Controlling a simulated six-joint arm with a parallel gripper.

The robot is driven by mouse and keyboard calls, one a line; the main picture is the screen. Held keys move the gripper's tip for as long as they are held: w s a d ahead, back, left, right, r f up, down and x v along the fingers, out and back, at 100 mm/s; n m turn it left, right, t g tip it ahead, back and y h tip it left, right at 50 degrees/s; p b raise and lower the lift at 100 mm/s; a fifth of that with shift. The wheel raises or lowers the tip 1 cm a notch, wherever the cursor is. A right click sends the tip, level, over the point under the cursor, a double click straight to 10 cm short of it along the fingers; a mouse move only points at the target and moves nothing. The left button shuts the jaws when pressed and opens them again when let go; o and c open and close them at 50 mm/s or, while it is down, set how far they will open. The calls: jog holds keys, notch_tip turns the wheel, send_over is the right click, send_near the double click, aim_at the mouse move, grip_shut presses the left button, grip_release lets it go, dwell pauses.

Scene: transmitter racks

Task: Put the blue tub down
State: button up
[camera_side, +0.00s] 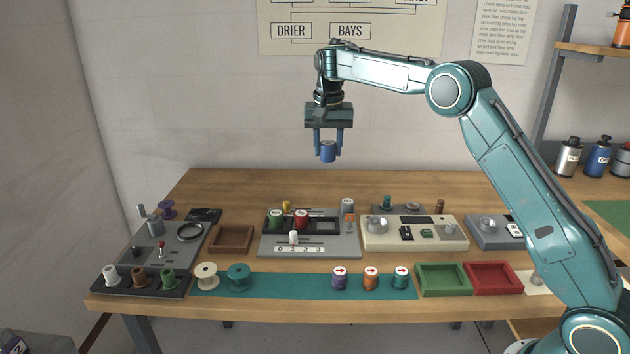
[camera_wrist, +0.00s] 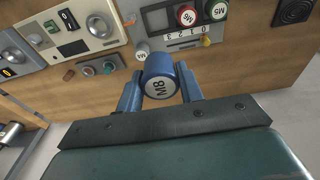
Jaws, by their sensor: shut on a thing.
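The blue tub (camera_side: 328,152) is a small cylinder held between the two blue fingers of my gripper (camera_side: 328,142), high above the workbench. The tub hangs clear of everything, above the back part of the bench. Nothing touches it but the fingers.
Below stands a grey rack (camera_side: 310,246) with a green and a red tub. A cream panel (camera_side: 415,240) is to its right. A brown tray (camera_side: 231,238), a green tray (camera_side: 443,278) and a red tray (camera_side: 494,277) look empty. A teal strip (camera_side: 300,286) runs along the front.

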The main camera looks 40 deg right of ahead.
send_over(326, 228)
notch_tip(326, 228, down, 18)
jog(key=shift+w+d+f, duration=0.1)
dwell(0.9)
jog(key=shift+f, duration=0.5)
dwell(0.3)
jog(key=o, duration=1)
jog(key=shift+o, duration=0.2)
jog(key=shift+r, duration=0.85)
notch_tip(326, 228, up, 11)
jog(key=s+a, duration=0.1)
jog(key=shift+r, duration=0.2)
